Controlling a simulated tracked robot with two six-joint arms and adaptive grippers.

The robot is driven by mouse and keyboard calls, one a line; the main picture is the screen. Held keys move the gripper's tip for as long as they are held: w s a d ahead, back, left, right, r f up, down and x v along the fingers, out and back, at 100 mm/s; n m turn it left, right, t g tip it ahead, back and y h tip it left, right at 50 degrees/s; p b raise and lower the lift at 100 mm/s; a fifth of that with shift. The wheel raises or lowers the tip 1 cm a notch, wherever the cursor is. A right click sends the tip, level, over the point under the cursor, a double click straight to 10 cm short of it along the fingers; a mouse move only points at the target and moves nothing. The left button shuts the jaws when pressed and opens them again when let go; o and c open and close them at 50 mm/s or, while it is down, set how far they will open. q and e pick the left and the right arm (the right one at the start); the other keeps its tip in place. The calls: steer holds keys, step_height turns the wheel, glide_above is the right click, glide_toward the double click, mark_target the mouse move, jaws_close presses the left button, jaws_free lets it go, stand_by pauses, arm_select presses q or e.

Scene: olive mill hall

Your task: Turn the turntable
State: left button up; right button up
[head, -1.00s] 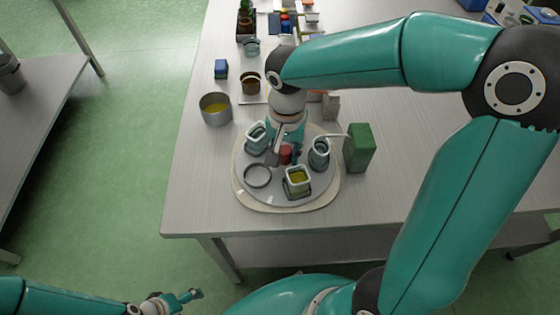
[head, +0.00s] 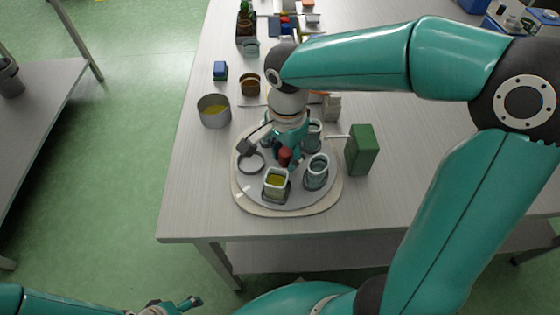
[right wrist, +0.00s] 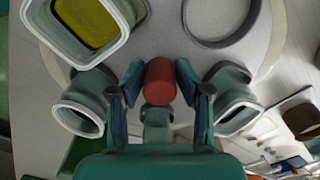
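The turntable (head: 302,198) is a round grey disc on a pale base board near the table's front left corner. It carries several pale green-grey vessels, one a square cup (head: 275,182) with yellow-green content, and a dark ring (head: 251,163). A red knob (right wrist: 159,82) stands at its middle; it also shows in the head view (head: 285,157). My right gripper (right wrist: 160,84) points down with its fingers on both sides of the knob, closed on it. My left gripper (head: 187,303) is at the bottom edge, away from the table; its finger opening is unclear.
A green canister (head: 361,150) stands close to the turntable's right. A metal pot (head: 214,111) with yellow content stands at its upper left. A brown container (head: 249,85), a blue box (head: 220,70) and several small items are farther back. The table's front right is bare.

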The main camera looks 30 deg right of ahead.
mark_target(285, 151)
stand_by(0.5)
steer(key=shift+r+p, duration=0.5)
step_height(285, 151, up, 7)
steer(key=p, duration=0.5)
steer(key=shift+r+p, duration=0.15)
steer(key=shift+p, duration=0.25)
stand_by(0.5)
